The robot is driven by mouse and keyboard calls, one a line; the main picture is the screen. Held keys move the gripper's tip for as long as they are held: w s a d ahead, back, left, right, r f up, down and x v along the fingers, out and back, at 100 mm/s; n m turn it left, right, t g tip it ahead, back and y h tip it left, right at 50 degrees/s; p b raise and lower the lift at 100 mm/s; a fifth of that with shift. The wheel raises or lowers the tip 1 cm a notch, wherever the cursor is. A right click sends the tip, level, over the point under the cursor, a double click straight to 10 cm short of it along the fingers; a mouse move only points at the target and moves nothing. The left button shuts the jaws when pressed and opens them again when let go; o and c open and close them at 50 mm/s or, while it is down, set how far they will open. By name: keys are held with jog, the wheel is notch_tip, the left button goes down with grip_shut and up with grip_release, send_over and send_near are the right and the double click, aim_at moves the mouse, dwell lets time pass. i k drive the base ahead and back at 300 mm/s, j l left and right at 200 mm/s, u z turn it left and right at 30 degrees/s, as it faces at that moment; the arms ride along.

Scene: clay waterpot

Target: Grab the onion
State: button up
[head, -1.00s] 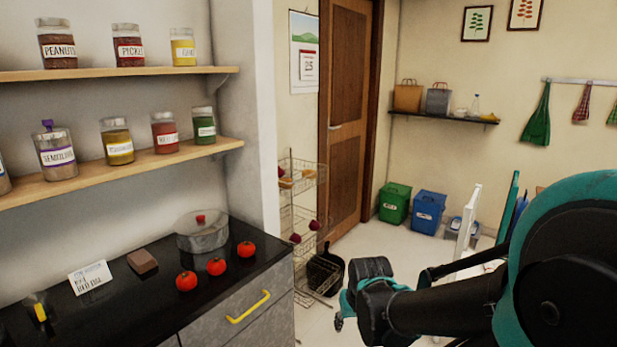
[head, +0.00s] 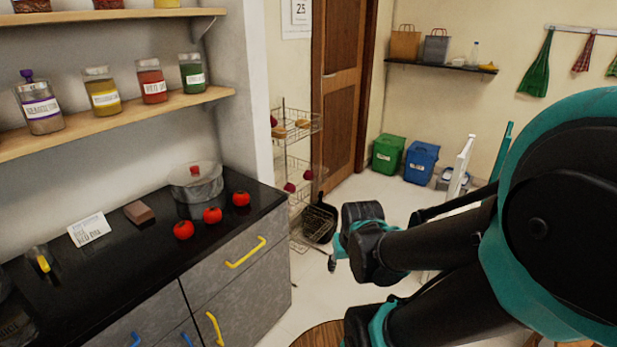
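Round dark-red things that look like onions sit in the wire rack (head: 297,152) beside the door. One red onion (head: 290,187) is in a lower basket, another (head: 308,174) is close to its right, and a dark-red one (head: 273,120) is at the top basket's left. They are small, so I cannot be sure of them. My gripper (head: 335,252) is at the end of my arm, right of and below the rack and well apart from the onions. Its fingers are mostly hidden, and I cannot tell whether it is open.
A black counter (head: 130,265) with three tomatoes (head: 212,215) and a pot (head: 195,183) stands at left. A black dustpan (head: 320,222) is by the rack's foot. Green (head: 389,153) and blue bins (head: 421,162) stand at the back. A round wooden top (head: 318,336) shows at the bottom.

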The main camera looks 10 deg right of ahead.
aim_at(289, 187)
jog(key=i+l+u, duration=0.15)
jog(key=i+l, duration=0.15)
jog(key=i, duration=0.2)
jog(key=i+l+u, duration=0.15)
jog(key=i+l, duration=0.25)
jog(key=i, duration=0.1)
